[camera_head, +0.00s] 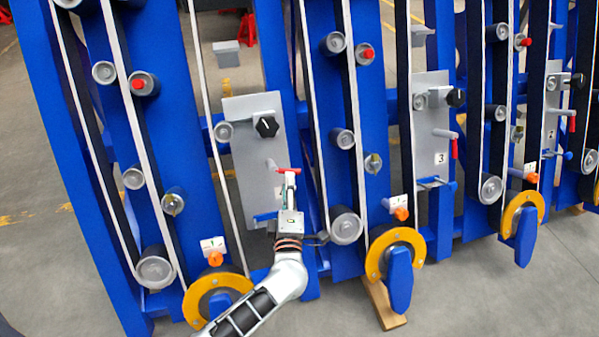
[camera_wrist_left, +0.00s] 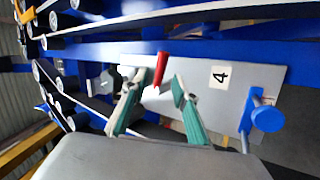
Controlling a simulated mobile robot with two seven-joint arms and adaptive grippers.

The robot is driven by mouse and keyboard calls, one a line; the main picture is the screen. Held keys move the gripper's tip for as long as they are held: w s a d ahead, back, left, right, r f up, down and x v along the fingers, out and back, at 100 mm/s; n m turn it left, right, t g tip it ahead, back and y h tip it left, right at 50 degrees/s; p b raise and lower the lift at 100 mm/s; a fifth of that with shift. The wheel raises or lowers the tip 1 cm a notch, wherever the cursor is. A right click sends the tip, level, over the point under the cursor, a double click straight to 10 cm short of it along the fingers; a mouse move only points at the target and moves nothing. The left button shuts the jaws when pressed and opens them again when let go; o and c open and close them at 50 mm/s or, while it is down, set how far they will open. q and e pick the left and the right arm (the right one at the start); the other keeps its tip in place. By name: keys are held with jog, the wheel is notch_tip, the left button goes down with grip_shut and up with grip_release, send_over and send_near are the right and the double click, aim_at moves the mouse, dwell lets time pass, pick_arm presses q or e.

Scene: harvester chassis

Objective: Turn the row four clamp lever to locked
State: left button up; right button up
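The row four clamp lever (camera_wrist_left: 160,68) has a red handle and sits on a grey plate (camera_wrist_left: 225,100) with a "4" label (camera_wrist_left: 219,77). In the head view the red lever (camera_head: 288,170) shows just above the tip of my left gripper (camera_head: 290,183). In the left wrist view my left gripper (camera_wrist_left: 158,84) is open, with its two green-grey fingers apart. The red handle shows between the fingertips; I cannot tell whether either finger touches it. My right gripper is not in view.
A black knob (camera_head: 267,126) sits above the lever on the same plate. A blue round knob (camera_wrist_left: 267,118) is at the plate's lower end. To the right is the row "3" plate (camera_head: 430,140) with its own red lever (camera_head: 454,148). Blue posts and rollers flank the plate.

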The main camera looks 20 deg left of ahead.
pick_arm(q)
jog(key=b+x, duration=0.1)
jog(key=x, duration=0.5)
grip_shut()
